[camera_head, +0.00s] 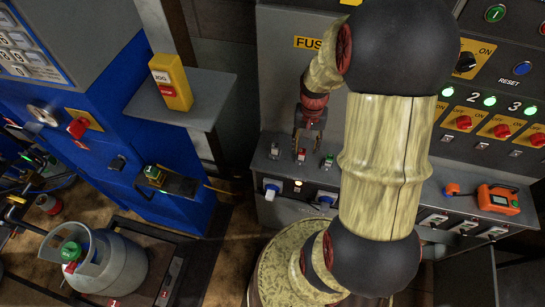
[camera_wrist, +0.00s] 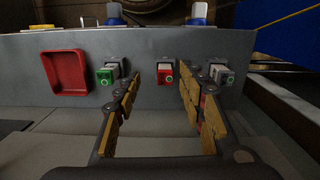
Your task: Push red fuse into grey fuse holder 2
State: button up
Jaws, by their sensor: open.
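The red fuse (camera_wrist: 165,76) sits at the middle position of the grey panel ledge, in a pale grey holder (camera_wrist: 165,66). In the head view the red fuse (camera_head: 301,156) is small, below my gripper. How deep it sits in the holder I cannot tell. My gripper (camera_wrist: 162,90) is open and empty, its yellow-padded fingers on either side of the red fuse in the wrist view. In the head view my gripper (camera_head: 309,124) points down above the fuse, with a gap between them.
A green fuse (camera_wrist: 105,77) and a grey one (camera_wrist: 225,77) stand either side of the red one. A red square recess (camera_wrist: 64,72) shows beyond the green fuse. Blue plugs (camera_head: 271,188) sit on the front face below. An orange device (camera_head: 497,199) lies at right.

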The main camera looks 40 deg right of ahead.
aim_at(302, 155)
jog(key=shift+w+d+r, duration=0.1)
jog(key=shift+w+r, duration=0.1)
jog(key=shift+w, duration=0.35)
jog(key=shift+d, duration=0.25)
jog(key=shift+a, duration=0.1)
notch_tip(302, 155, down, 2)
jog(key=shift+f+b, duration=0.25)
jog(key=shift+b, duration=0.1)
